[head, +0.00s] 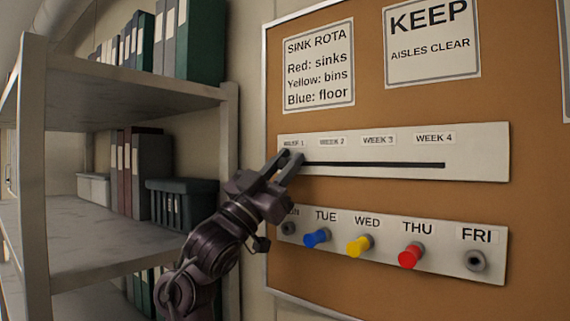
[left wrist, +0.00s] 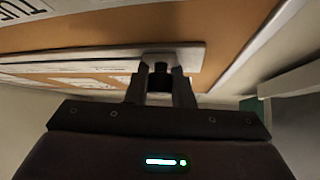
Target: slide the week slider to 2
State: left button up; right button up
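The week slider is a white strip (head: 470,160) on the corkboard, with labels WEEK 1 to WEEK 4 above a dark straight slot (head: 380,164). My left gripper (head: 291,156) is at the slot's left end, just under the WEEK 1 label (head: 293,143). In the left wrist view, the dark slider knob (left wrist: 161,68) sits between the two fingertips of my left gripper (left wrist: 161,75), which are close together on either side of it. In the head view the fingers hide the knob. The WEEK 2 label (head: 332,141) is to the right. My right gripper is not in view.
Below is a day strip (head: 440,262) with blue (head: 316,238), yellow (head: 360,245) and red (head: 411,256) pegs sticking out. A shelf (head: 130,85) with binders stands left of the board, close to my left arm. The space in front of the slot rightward is clear.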

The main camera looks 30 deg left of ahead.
pick_arm(q)
grip_shut()
jog(key=shift+d+f, duration=0.1)
jog(key=shift+d, duration=0.15)
jog(key=b, duration=0.3)
send_near(339, 145)
jog(key=x, duration=0.5)
jog(key=shift+w+d, duration=0.1)
jog(key=shift+w, duration=0.05)
jog(key=shift+d, duration=0.15)
jog(key=shift+a, duration=0.3)
jog(key=o, duration=0.8)
grip_release()
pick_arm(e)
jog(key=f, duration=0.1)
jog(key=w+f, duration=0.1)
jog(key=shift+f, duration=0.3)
